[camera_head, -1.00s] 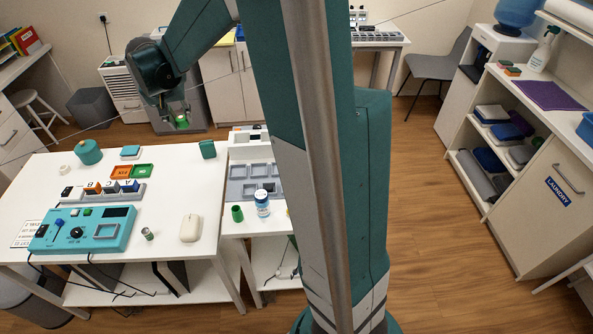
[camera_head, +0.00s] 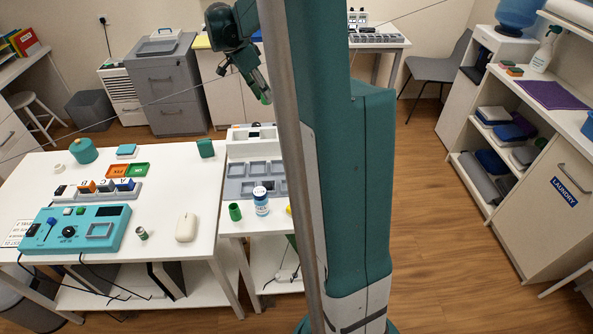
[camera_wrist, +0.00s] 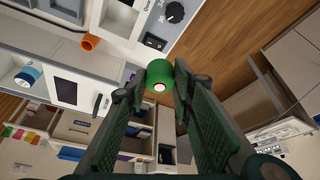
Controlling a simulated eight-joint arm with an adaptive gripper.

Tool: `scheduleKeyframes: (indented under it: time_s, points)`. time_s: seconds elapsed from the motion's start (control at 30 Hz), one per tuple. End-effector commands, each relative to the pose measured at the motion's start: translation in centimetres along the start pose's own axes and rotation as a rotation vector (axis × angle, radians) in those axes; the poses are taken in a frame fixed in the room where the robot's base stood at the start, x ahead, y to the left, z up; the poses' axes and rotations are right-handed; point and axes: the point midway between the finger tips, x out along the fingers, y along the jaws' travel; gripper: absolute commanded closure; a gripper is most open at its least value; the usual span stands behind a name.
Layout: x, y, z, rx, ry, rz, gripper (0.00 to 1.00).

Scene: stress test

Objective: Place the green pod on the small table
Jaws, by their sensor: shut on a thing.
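The green pod (camera_wrist: 160,75) is a small rounded green piece with a pale, glowing-looking end, held between my fingertips in the wrist view. In the head view, the green pod (camera_head: 266,99) shows as a small green tip. My gripper (camera_head: 260,90) is shut on it, high in the air behind the small tables, pointing down; in the wrist view my gripper (camera_wrist: 158,80) has a finger on each side of it. A narrow white table (camera_head: 248,224), perhaps the small table, stands at the centre, partly hidden by my arm.
A grey cabinet (camera_head: 175,90) stands behind.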

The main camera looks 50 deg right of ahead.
Motion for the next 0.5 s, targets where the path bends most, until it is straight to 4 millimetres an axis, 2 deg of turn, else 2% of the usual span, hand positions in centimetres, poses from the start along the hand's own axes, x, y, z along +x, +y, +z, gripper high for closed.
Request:
scheduleKeyframes:
  time_s: [0.1,0.2,0.5]
  points:
    - [1.2,1.1,-2.9,0.119,-0.002,0.05,0.85]
    - [1.8,1.9,-4.6,0.196,-0.004,0.082,0.85]
    - [2.9,3.5,-8.0,0.35,-0.007,0.145,0.85]
